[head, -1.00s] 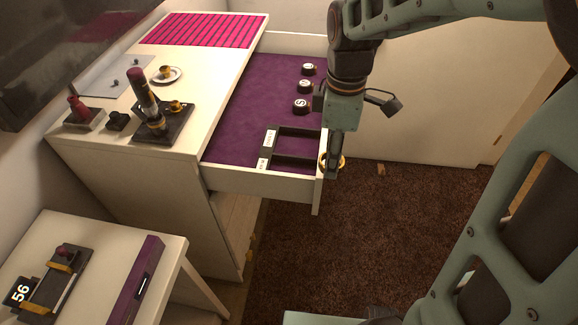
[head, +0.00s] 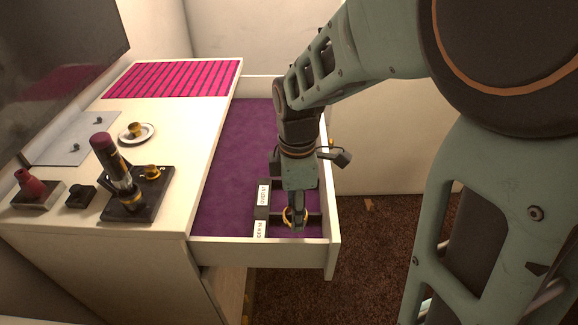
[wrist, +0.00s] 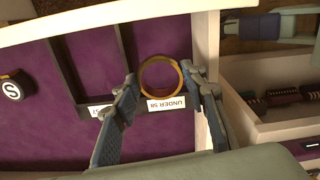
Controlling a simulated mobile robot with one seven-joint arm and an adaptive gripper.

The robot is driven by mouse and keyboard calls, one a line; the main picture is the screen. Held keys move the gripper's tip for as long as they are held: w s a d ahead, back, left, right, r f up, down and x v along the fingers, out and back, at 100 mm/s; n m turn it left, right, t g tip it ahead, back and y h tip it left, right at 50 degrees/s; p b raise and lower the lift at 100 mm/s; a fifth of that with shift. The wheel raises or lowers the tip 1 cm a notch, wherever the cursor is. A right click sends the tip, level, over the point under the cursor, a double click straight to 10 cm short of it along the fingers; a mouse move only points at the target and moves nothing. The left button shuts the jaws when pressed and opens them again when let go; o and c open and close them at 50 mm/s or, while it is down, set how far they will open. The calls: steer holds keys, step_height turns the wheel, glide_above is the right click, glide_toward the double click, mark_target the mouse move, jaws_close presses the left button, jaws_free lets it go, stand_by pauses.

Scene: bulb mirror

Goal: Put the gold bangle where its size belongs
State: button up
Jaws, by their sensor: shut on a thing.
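The gold bangle (head: 286,217) is held by my gripper (head: 296,224), low over the front of the open drawer. In the wrist view the bangle (wrist: 160,57) sits between the two fingers (wrist: 159,76), over the compartment beside the label UNDER 58 (wrist: 167,103). The dark divider tray (wrist: 66,70) has two compartments; the other one's label (wrist: 100,110) is partly hidden by a finger. In the head view that label (head: 263,195) seems to read OVER 57. I cannot tell whether the bangle touches the drawer floor.
The drawer's front wall (head: 270,254) and right wall (head: 332,225) stand close to my gripper.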

step_height(320, 180, down, 8)
steer(key=shift+f+b, duration=0.1)
steer(key=shift+b, duration=0.4)
steer(key=o, duration=0.8)
steer(key=shift+f, duration=0.1)
steer(key=shift+o, duration=0.8)
steer(key=shift+r, duration=0.25)
step_height(320, 180, up, 12)
steer(key=p, duration=0.1)
steer(key=shift+p, duration=0.4)
